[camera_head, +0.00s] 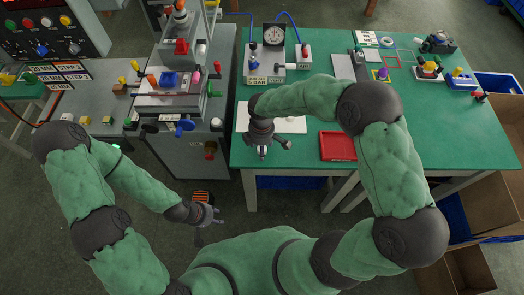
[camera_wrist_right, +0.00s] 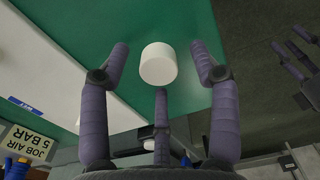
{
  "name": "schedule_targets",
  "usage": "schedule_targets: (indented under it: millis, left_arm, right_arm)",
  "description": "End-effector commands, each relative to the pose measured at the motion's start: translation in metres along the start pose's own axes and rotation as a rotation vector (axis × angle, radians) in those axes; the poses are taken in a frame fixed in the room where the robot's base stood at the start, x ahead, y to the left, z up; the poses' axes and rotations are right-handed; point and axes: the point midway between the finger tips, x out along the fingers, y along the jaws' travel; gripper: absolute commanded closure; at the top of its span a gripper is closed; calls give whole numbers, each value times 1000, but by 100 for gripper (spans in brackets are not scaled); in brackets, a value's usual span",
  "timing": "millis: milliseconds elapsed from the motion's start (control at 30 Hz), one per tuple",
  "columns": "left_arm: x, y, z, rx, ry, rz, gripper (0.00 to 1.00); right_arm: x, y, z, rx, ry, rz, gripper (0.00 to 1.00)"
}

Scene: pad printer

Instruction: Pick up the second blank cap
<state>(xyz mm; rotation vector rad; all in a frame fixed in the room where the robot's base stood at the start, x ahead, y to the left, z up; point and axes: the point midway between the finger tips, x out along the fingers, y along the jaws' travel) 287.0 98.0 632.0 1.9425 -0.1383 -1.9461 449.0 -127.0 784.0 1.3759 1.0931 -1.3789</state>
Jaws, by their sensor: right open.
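A white blank cap (camera_wrist_right: 158,64) shows in the right wrist view, on the green table top close to its edge. My right gripper (camera_wrist_right: 160,70) is open, with its fingers spread on both sides of the cap and a third finger below it in the picture. No finger visibly touches the cap. In the head view my right gripper (camera_head: 268,146) hangs over the table's near left part, and I cannot make out the cap there. My left gripper (camera_head: 208,222) is low beside the pad printer, empty with its fingers apart; it also shows in the right wrist view (camera_wrist_right: 293,58).
A white sheet (camera_head: 292,124) lies beside the right gripper, and a red tray (camera_head: 338,146) stands to its right. The pad printer (camera_head: 180,90) is on the left. An air gauge unit (camera_head: 265,62) stands behind. Cardboard boxes (camera_head: 490,150) are at the right.

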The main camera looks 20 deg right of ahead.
Motion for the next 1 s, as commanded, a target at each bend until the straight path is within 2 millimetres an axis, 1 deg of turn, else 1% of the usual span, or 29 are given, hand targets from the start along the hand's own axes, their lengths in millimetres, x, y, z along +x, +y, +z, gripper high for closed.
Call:
schedule_targets:
  millis: [33,200,233,300,400,800,867,1000]
  left_arm:
    - [1,0,0,0,0,0,60]
    - [0,0,0,0,0,0,60]
    - [0,0,0,0,0,0,60]
    - [0,0,0,0,0,0,60]
    - [0,0,0,0,0,0,60]
    - [0,0,0,0,0,0,60]
    - [-1,0,0,0,0,0,60]
    - [-7,2,0,0,0,0,60]
  right_arm:
    - [2,0,0,0,0,1,38]
    - [1,1,0,0,0,2,38]
    - [1,1,0,0,0,2,40]
    - [1,1,0,0,0,2,58]
    - [1,0,0,0,1,2,79]
    - [0,0,0,0,1,2,79]
    - [-2,1,0,0,1,2,79]
    - [-12,1,0,0,1,3,79]
